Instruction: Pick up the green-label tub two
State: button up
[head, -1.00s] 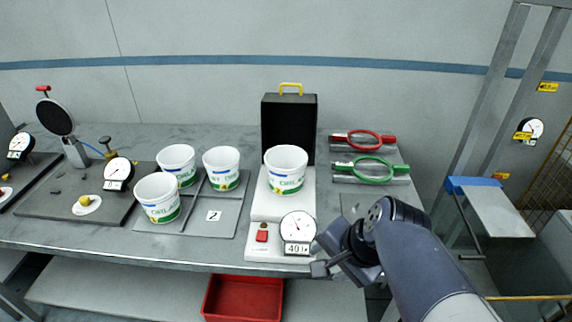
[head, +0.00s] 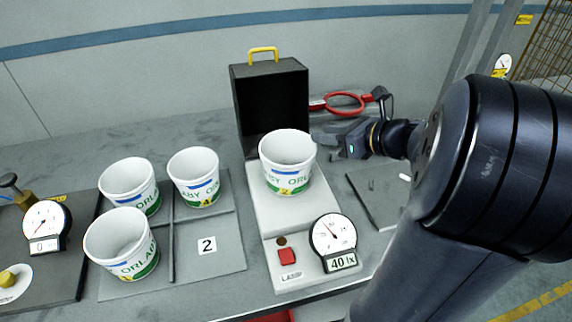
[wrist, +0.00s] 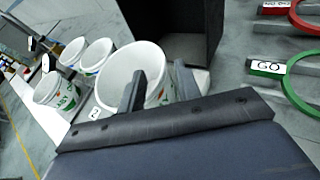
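The white tub (head: 286,158) on the light stand has a green label band whose small yellow mark looks like a 2. It stands upright, and it also shows in the wrist view (wrist: 118,72). My gripper (head: 318,135) is at the tub's right side, pointing left at it. In the wrist view its two fingers (wrist: 160,85) are spread apart, one in front of the tub and one at its right edge. I cannot tell whether they touch it. Three similar tubs stand on the grey divided tray (head: 225,255) at the left; one (head: 195,178) seems to carry a 4.
A black open box (head: 270,105) with a yellow handle stands right behind the tub. The stand has a dial (head: 333,235) and a red button (head: 287,257). Red (head: 343,103) and green (wrist: 300,80) ring paddles lie to the right. A card marked 2 (head: 207,245) lies on the tray.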

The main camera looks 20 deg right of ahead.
aim_at(300, 134)
jog(key=shift+f+x, duration=0.15)
jog(key=shift+x, duration=1.5)
jog(key=shift+f+x, duration=0.15)
jog(key=shift+x, duration=1.55)
jog(key=shift+d, duration=0.15)
jog(key=shift+s, duration=0.1)
jog(key=shift+c, duration=0.4)
grip_shut()
